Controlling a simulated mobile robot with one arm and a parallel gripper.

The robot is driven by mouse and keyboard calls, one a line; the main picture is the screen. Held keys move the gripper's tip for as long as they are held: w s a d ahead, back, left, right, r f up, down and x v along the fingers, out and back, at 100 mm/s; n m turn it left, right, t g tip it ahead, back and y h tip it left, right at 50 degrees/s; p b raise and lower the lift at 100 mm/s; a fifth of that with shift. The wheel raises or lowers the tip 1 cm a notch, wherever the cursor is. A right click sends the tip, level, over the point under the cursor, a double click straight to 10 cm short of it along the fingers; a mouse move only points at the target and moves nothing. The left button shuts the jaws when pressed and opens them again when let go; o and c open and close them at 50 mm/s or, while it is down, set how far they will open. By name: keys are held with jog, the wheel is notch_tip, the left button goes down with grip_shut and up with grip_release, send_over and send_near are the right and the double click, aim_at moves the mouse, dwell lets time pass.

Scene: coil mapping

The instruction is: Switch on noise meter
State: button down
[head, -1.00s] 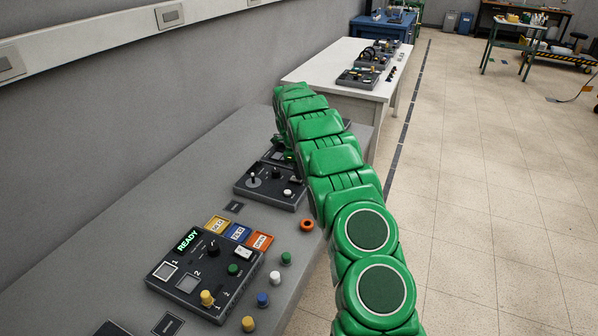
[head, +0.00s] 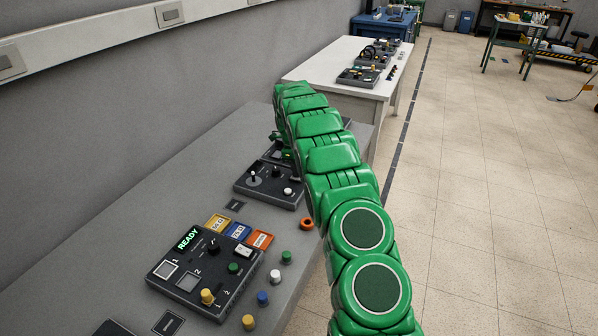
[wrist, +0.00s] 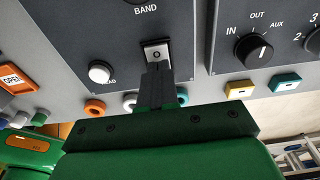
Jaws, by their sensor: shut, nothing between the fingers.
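In the wrist view my gripper (wrist: 157,72) is shut and empty. Its dark fingertips are at the lower edge of a small rocker switch (wrist: 156,52) with a white plate and an "O" mark, on a dark panel (wrist: 100,35). I cannot tell whether they touch it. The word "BAND" stands above the switch, and a white button (wrist: 101,73) sits to its left. No label reading noise meter is legible. In the head view my green arm hides the fingertips and part of the devices beyond the dark box (head: 270,186).
Another dark panel with an IN/OUT/AUX knob (wrist: 254,50) lies to the right in the wrist view. Coloured plugs and rings line the bench's front edge. In the head view a control box (head: 206,272) showing "READY" stands nearer on the grey bench (head: 95,250).

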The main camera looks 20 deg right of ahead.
jog(key=shift+r, duration=0.1)
dwell(0.3)
notch_tip(320, 180, up, 14)
jog(key=w+a, duration=0.1)
jog(key=shift+w+a+f, duration=0.2)
jog(key=shift+w+a, duration=0.15)
dwell(0.4)
dwell(0.3)
